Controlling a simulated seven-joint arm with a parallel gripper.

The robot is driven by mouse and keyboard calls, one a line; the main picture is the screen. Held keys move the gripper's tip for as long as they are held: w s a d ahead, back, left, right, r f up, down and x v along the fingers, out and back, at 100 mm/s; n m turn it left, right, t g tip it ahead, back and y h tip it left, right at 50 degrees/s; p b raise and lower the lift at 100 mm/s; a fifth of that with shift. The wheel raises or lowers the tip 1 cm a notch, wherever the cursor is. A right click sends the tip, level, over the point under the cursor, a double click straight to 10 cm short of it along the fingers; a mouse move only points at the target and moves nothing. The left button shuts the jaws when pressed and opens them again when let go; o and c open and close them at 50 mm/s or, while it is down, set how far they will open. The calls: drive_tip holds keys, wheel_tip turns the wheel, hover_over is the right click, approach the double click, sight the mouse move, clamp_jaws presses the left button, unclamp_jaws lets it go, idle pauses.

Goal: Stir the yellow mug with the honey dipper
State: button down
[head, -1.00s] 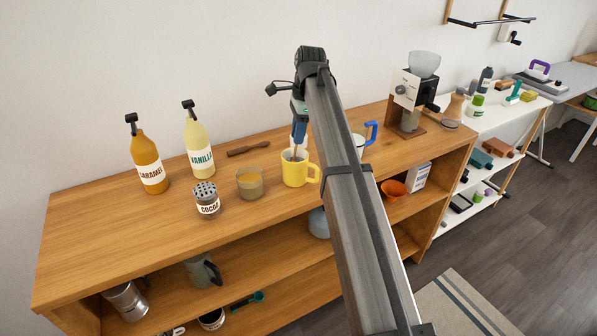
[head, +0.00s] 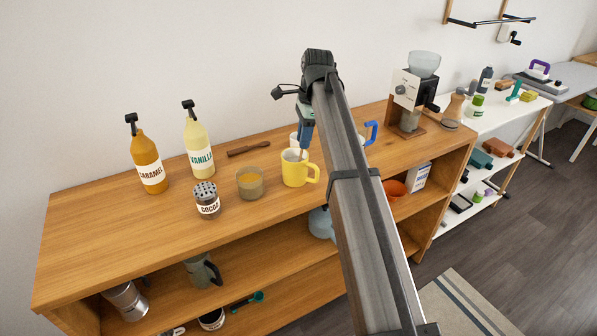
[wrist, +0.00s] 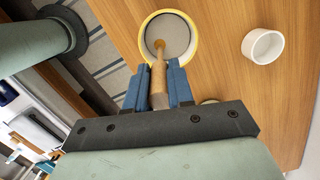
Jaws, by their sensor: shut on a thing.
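The yellow mug (head: 295,174) stands upright on the wooden counter, its handle to the right. In the wrist view its yellow rim (wrist: 143,36) rings a grey inside. My gripper (head: 305,143) is above the mug, towards its right side. In the wrist view my gripper (wrist: 158,82) has its blue fingers shut on the wooden handle of the honey dipper (wrist: 158,66). The dipper's round end shows inside the mug's rim, near the side closest to the gripper. Whether it touches the mug's wall or bottom cannot be told.
A white cup (wrist: 263,46) stands near the mug. To the left are a glass jar (head: 250,185), a cocoa shaker (head: 207,202), vanilla (head: 198,150) and caramel (head: 150,165) bottles. A brown wooden utensil (head: 248,149) lies behind. A grinder (head: 413,100) stands right.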

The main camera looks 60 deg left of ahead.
wheel_tip(320, 180, up, 9)
drive_tip(key=a, duration=0.1)
drive_tip(key=shift+w, duration=0.45)
idle(1.1)
drive_tip(key=shift+r, duration=0.1)
idle(0.7)
wheel_tip(320, 180, up, 5)
drive_tip(key=shift+f, duration=0.1)
idle(0.4)
drive_tip(key=shift+w, duration=0.1)
